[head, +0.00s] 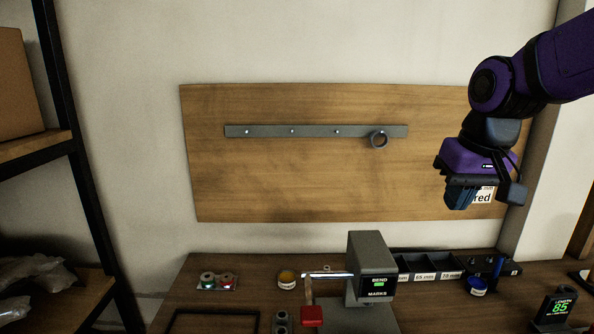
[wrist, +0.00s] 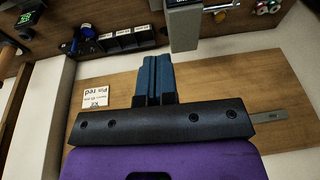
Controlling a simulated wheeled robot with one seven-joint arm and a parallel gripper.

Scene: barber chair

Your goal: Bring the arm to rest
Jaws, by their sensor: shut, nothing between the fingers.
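My gripper (head: 459,197) hangs at the right in the head view, at the end of my purple arm, in front of the wooden wall board (head: 290,185). Its fingers point down and stay above the bench. In the wrist view the blue fingers of my gripper (wrist: 154,75) lie side by side, shut with nothing between them.
A grey machine (head: 370,255) with a lit display stands on the bench (head: 225,300), beside labelled black bins (head: 435,266). A green-lit gauge (head: 557,308) is at the right. Black shelving (head: 72,150) stands left.

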